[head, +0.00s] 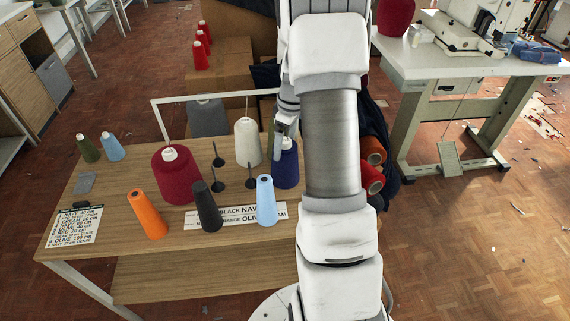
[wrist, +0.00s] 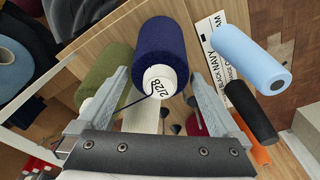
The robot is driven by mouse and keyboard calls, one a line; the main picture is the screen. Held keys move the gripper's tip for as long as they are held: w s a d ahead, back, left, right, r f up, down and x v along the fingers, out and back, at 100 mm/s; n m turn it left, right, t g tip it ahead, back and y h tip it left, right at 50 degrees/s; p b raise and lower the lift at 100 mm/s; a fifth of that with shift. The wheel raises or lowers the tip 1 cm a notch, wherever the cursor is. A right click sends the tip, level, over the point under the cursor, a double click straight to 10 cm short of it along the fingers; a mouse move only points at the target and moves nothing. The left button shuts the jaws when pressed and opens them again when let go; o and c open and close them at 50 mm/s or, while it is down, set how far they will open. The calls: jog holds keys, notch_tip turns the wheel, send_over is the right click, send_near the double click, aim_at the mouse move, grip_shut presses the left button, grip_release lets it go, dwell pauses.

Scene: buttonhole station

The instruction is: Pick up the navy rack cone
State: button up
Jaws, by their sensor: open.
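The navy cone (head: 287,168) stands at the right end of the table's cone group in the head view, partly hidden by my arm. In the wrist view the navy cone (wrist: 160,48) lies ahead, its white top marked 228 toward the camera. My gripper (wrist: 160,76) is open, with one finger on each side of that white top in the picture. Whether the fingers are level with the cone or short of it, I cannot tell. In the head view my gripper (head: 283,145) is at the navy cone, mostly hidden by my arm.
An olive cone (wrist: 113,62) is close behind the left finger in the wrist view. A cream cone (head: 248,142), red cone (head: 177,176) and empty dark pins (head: 217,156) are left of the navy one. Light blue (head: 266,200), black (head: 207,207) and orange (head: 146,214) cones stand in front.

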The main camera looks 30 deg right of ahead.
grip_shut()
dwell(0.5)
notch_tip(320, 180, up, 14)
jog(key=p, duration=0.4)
jog(key=shift+r, duration=0.2)
dwell(0.4)
